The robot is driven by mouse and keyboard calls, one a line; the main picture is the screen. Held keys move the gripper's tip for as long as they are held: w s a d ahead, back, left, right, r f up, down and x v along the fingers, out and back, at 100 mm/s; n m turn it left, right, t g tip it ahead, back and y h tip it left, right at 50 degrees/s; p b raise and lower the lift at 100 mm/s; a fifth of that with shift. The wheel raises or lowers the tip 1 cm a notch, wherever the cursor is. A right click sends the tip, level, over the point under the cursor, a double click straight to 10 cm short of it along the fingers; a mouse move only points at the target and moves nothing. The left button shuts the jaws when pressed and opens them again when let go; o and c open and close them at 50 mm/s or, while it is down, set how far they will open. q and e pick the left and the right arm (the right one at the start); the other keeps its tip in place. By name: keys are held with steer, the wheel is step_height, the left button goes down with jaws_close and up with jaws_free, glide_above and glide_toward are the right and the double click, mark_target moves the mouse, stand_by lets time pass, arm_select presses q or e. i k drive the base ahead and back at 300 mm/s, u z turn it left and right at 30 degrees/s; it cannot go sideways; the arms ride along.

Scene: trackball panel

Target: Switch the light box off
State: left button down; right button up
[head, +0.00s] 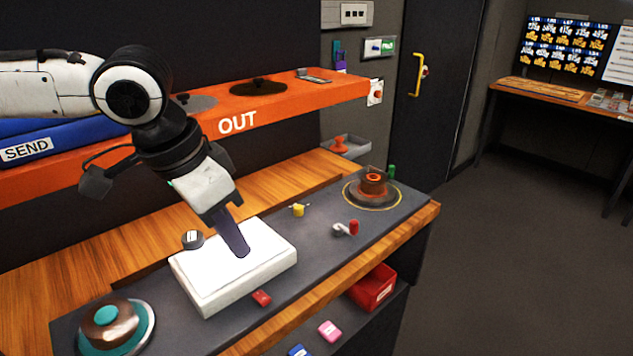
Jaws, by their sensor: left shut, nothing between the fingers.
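The light box (272,262) is a white slab with a bright white top, lying on the dark grey panel in the middle of the bench. A small red piece (261,298) sits at the foot of its front side; I cannot tell for sure whether it is the box's switch. My left gripper (240,250) is shut and empty, pointing down over the middle of the box's top. Its dark fingers cover part of the top, and I cannot tell whether the tips touch it. My right gripper is not in view.
A teal-and-brown trackball (107,322) is at the panel's near left, and an orange-brown knob (373,184) at the far right. An orange OUT shelf (300,100) runs behind.

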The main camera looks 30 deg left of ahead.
mark_target(262, 299)
steer(key=k, duration=2)
